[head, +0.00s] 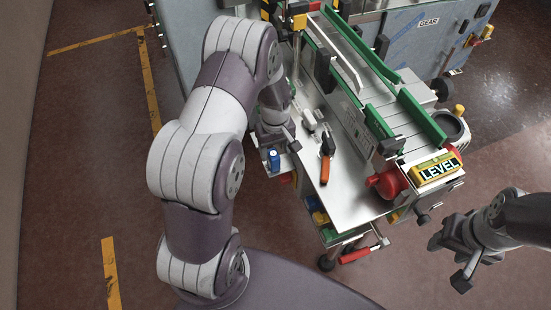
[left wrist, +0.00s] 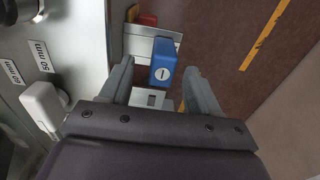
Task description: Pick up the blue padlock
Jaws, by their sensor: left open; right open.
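The blue padlock (head: 275,161) sits at the left edge of the machine's metal table in the head view, just below my left gripper (head: 277,140). In the left wrist view the blue padlock (left wrist: 163,62) shows its face with a white round keyhole, in front of a small metal bracket (left wrist: 180,38). The open fingers of my left gripper (left wrist: 158,88) stand on either side of the line to the padlock, with the padlock at or just beyond their tips. I cannot tell whether they touch it. My right gripper (head: 455,257) is open and empty, at the right, away from the table.
The metal table (head: 345,203) holds an orange-handled tool (head: 325,162) and white pieces (head: 309,120). A white block (left wrist: 43,102) is left of my left gripper. Floor is free at left.

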